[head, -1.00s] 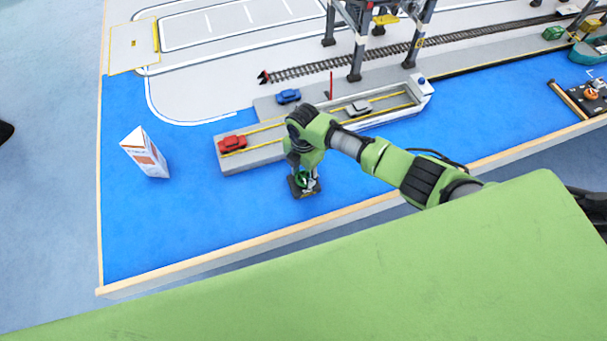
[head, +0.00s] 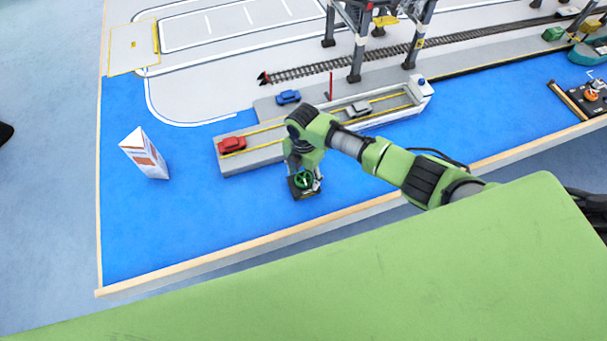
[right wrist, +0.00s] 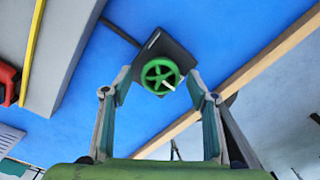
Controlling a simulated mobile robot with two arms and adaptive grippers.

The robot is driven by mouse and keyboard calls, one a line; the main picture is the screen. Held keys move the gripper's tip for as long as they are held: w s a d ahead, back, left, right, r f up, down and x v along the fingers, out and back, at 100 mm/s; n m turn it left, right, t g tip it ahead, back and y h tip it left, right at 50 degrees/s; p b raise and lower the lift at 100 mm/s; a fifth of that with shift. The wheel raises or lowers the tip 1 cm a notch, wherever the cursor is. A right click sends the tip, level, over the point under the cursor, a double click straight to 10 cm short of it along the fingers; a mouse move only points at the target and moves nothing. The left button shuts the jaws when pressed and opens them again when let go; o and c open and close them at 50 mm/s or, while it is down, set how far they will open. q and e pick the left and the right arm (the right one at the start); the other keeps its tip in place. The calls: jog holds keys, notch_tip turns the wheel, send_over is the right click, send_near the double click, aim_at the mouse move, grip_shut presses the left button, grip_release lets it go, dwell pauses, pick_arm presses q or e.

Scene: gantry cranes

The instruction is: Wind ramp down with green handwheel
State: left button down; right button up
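The green handwheel (head: 303,181) sits on a small dark base (head: 305,194) on the blue area near the table's front edge. My right gripper (head: 305,172) is over it, pointing down. In the right wrist view, the handwheel (right wrist: 160,75) shows between the spread fingers of my right gripper (right wrist: 159,78), with gaps on both sides. A pale crank knob (right wrist: 168,85) stands on its rim. I cannot tell for sure which part is the ramp; a pale yellow-edged plate (head: 133,46) lies at the upper left. My left gripper is not in view.
A grey ferry deck (head: 265,153) with a red car (head: 232,144) and a silver car (head: 358,108) lies just behind the handwheel. A white carton (head: 146,154) stands to the left. A gantry crane (head: 354,45) stands behind. Blue surface around the handwheel is clear.

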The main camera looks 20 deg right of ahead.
aim_at(304, 178)
notch_tip(304, 178, up, 12)
dwell(0.6)
dwell(0.8)
